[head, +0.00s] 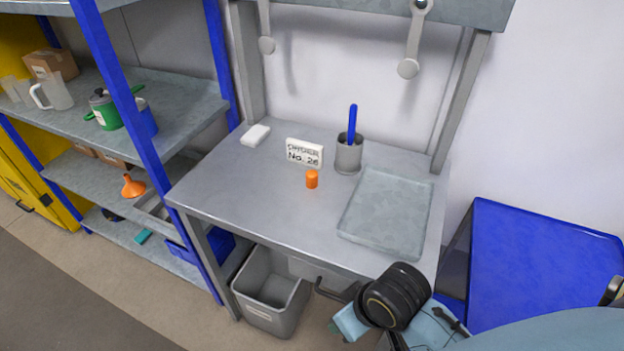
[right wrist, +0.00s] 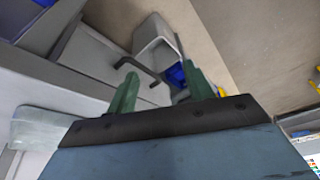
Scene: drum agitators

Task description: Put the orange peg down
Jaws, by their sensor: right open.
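The orange peg (head: 312,179) stands upright on the grey workbench (head: 240,190), just in front of a white sign card (head: 304,152). Nothing is holding it. My right gripper (right wrist: 163,88) is open and empty in the right wrist view, its two green fingers spread apart. That view shows the area below the bench front, with a dark handle and the grey bin, and the peg is not in it. In the head view my right arm (head: 398,297) is at the bench's front right edge, well away from the peg. My left gripper is not in view.
A grey tray (head: 388,213) lies on the bench's right side. A grey cup (head: 348,154) with a blue-handled tool stands behind it. A white block (head: 255,135) lies at the back left. The grey bin (head: 272,290) stands below. The bench's front left is clear.

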